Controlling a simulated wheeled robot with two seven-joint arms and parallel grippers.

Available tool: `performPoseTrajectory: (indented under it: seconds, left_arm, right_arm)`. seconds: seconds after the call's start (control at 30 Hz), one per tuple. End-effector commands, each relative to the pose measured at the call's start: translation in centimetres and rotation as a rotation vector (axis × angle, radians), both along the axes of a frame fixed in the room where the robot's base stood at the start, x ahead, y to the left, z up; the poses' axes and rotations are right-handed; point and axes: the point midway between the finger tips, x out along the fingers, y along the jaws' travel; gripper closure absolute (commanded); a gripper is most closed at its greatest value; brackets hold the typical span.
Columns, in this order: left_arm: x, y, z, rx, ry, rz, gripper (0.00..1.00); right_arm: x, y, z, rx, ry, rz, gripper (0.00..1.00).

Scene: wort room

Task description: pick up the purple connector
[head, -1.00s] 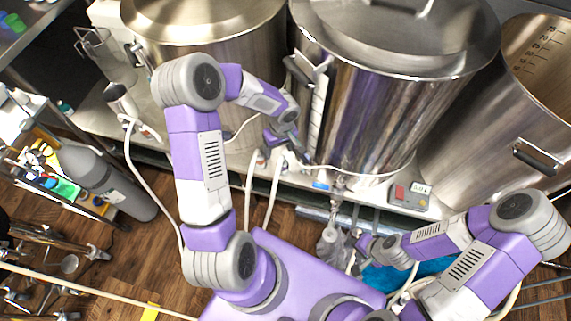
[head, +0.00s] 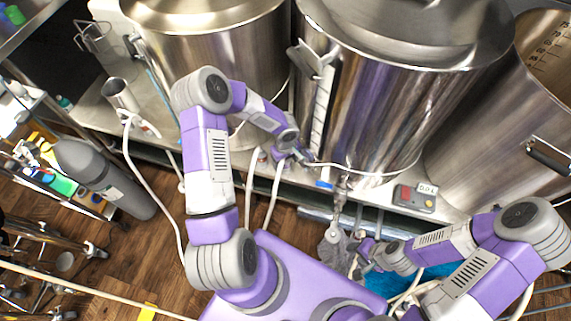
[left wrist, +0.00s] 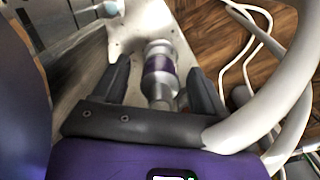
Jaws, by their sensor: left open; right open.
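The purple connector (left wrist: 160,73) is a light, cylindrical fitting with a purple band, seen in the left wrist view. It stands between the two dark fingers of my left gripper (left wrist: 159,88), with gaps visible on both sides. My left gripper is open and holds nothing. In the head view my left gripper (head: 296,157) is at the front edge of the shelf below the kettles, and the connector is hard to make out there. My right gripper (head: 366,258) is open at the lower right, away from the connector.
Large steel kettles, including the middle one (head: 385,100), stand close behind my left gripper. A control box (head: 414,198) sits on the shelf to the right. White hoses (head: 272,195) hang near my left arm. A grey gas cylinder (head: 105,178) stands at left.

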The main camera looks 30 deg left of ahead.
Motion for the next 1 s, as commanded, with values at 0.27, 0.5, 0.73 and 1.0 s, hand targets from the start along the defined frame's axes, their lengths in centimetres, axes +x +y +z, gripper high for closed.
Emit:
performPoseTrajectory:
  seconds: [0.27, 0.5, 0.73, 1.0]
  left_arm:
    - [0.03, 0.03, -0.88, 0.000, -0.001, 0.000, 0.28]
    - [0.02, 0.02, -0.86, 0.001, 0.000, -0.001, 0.56]
    - [0.02, 0.02, -0.86, 0.001, 0.000, -0.001, 0.91]
    - [0.01, 0.03, -0.73, 0.001, -0.002, -0.001, 0.91]
  right_arm:
    - [0.00, 0.00, -0.30, 0.000, 0.000, 0.000, 0.57]
    - [0.01, 0.00, -0.29, 0.000, 0.000, 0.000, 0.57]
    - [0.01, 0.00, -0.29, 0.000, 0.000, 0.000, 0.57]
    - [0.00, 0.00, -0.21, 0.000, 0.000, 0.000, 0.57]
